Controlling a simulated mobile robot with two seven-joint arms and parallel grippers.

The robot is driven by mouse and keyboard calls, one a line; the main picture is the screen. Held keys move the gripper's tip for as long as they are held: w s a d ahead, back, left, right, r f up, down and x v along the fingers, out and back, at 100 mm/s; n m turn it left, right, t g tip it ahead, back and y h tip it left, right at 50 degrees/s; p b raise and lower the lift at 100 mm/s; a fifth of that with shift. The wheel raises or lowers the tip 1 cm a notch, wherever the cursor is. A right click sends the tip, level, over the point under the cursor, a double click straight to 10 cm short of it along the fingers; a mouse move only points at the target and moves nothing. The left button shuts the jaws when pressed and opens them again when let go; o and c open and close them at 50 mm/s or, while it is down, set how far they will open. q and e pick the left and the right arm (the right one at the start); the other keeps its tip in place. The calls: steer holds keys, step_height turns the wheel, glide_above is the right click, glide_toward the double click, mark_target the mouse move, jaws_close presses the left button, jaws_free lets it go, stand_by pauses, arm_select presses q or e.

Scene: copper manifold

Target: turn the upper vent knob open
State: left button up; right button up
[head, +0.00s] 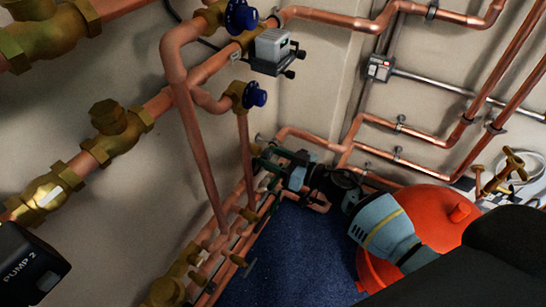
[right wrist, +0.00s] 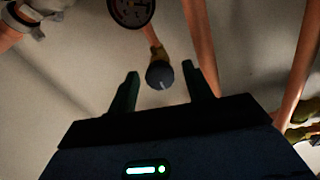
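Two dark blue round knobs show on brass valve bodies in the head view: one at the top (head: 241,16) and one lower (head: 254,95). My right gripper (head: 264,168) reaches in from the right, below the lower blue knob in the picture, beside the wall pipes. I cannot tell which knob this is. My left gripper is not in view.
A round gauge (right wrist: 132,8) is above the knob in the wrist view. Copper pipes (head: 200,150) run close on the left. A grey box (head: 272,45) sits near the top blue knob. A red vessel (head: 430,225) stands behind my right arm, over blue floor (head: 300,255).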

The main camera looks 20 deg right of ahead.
steer(key=c, duration=0.7)
steer(key=shift+c, duration=0.9)
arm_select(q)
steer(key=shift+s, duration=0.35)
